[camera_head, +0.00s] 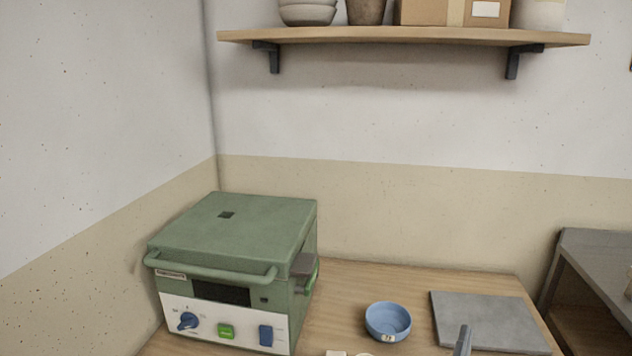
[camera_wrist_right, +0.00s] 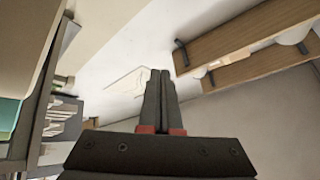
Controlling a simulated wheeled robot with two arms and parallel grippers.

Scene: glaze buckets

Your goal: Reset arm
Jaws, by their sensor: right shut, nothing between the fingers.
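My right gripper (camera_wrist_right: 160,75) is in the right wrist view, its two dark fingers together and pointing up, with nothing between them. In the head view only a grey tip of it (camera_head: 463,341) shows at the bottom edge, in front of the grey slab. My left gripper is in neither view. The task names no other object.
A green kiln-like box (camera_head: 235,225) with knobs stands on the wooden table (camera_head: 345,280) at left. A blue bowl (camera_head: 388,321) and a grey slab (camera_head: 486,320) lie to its right. A shelf (camera_head: 400,37) hangs above. A grey unit (camera_head: 595,262) stands at far right.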

